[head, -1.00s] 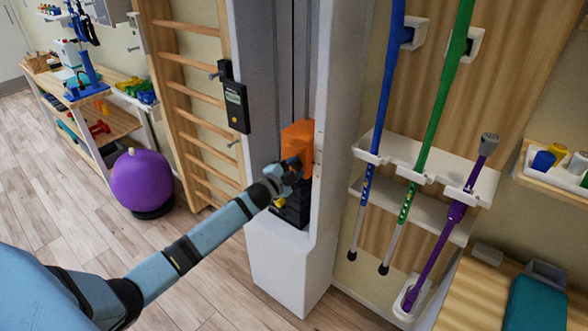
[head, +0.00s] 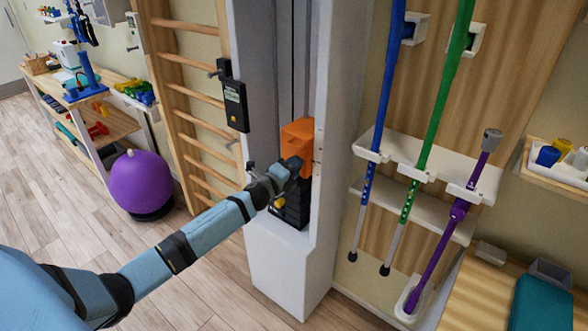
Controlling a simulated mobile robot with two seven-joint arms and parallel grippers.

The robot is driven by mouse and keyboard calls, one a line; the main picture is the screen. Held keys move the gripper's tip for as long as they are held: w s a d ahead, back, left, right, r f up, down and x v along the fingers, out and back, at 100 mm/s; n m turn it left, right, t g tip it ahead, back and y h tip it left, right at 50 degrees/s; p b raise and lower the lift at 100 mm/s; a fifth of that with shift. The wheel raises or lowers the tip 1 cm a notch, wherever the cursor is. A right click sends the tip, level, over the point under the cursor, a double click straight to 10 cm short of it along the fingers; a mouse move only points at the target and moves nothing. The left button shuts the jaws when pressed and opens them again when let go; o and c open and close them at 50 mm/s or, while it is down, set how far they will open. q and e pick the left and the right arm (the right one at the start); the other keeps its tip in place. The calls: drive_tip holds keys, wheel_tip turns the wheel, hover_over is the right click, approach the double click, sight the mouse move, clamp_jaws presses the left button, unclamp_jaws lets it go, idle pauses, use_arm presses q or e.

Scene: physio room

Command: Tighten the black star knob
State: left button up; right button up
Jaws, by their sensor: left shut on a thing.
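The orange block (head: 298,140) sits inside the white upright column (head: 275,262), above a black stack (head: 293,212). My left gripper (head: 294,165) is at the front of the orange block, its arm reaching in from the lower left. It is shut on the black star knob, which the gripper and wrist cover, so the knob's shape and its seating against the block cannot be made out. My right gripper is not in view.
A black device with a small display (head: 234,97) hangs left of the column, beside wooden wall bars (head: 190,88). Blue, green and purple poles stand in a white rack (head: 425,161) at right. A purple ball (head: 150,182) is on the floor at left.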

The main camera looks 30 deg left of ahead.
use_arm(q)
drive_tip(key=shift+m, duration=0.4)
drive_tip(key=o, duration=0.9)
drive_tip(key=shift+o, duration=0.2)
drive_tip(key=s+a+b, duration=0.1)
drive_tip(key=s, duration=1.2)
drive_tip(key=shift+s, duration=0.4)
